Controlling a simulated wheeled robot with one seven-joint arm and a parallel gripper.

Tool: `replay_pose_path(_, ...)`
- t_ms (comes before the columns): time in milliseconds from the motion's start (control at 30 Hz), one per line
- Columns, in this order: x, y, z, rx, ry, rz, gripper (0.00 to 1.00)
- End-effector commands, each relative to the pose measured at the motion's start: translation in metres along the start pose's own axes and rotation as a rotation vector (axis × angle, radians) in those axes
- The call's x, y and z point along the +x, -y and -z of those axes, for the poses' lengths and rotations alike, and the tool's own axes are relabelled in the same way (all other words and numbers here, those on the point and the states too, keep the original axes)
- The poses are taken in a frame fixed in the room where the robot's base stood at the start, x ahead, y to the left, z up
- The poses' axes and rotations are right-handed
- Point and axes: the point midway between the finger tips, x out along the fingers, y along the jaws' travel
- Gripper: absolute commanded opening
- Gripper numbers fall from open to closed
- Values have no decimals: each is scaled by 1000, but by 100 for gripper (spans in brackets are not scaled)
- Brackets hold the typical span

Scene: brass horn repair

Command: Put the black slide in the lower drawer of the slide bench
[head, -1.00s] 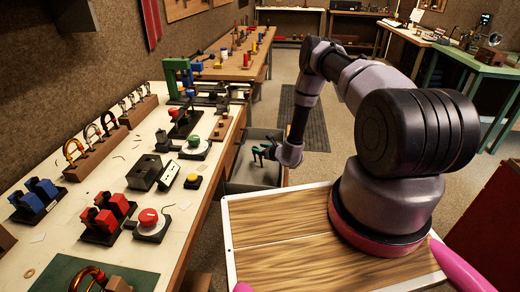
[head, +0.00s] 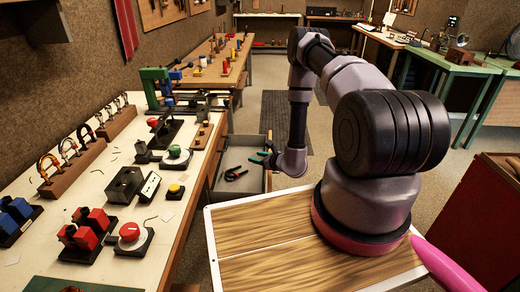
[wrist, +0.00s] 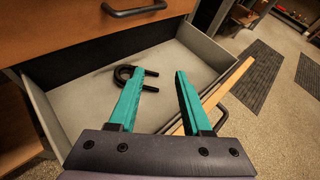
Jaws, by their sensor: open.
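The black slide (wrist: 118,75), a U-shaped piece with two prongs, lies on the floor of the open grey drawer (wrist: 207,46) in the wrist view. In the head view the slide (head: 236,173) shows dark inside the drawer (head: 237,188) at the right side of the bench. My gripper (wrist: 160,72) is open, with teal fingers spread and nothing between them. It is above the drawer, its left finger covering part of the slide from view. In the head view my gripper (head: 262,157) is at the drawer's right part.
A shut wooden drawer front with a black handle (wrist: 135,10) is above the open drawer. The bench top (head: 100,183) holds several tools, a red button (head: 130,232) and racks of U-shaped slides (head: 72,168). Dark mats (head: 290,118) lie on the floor beyond.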

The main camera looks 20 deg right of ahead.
Motion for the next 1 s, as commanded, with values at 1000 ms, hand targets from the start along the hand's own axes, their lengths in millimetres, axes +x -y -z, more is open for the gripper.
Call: replay_pose_path(1000, -164, -91, -378, -766, 329, -785, 49)
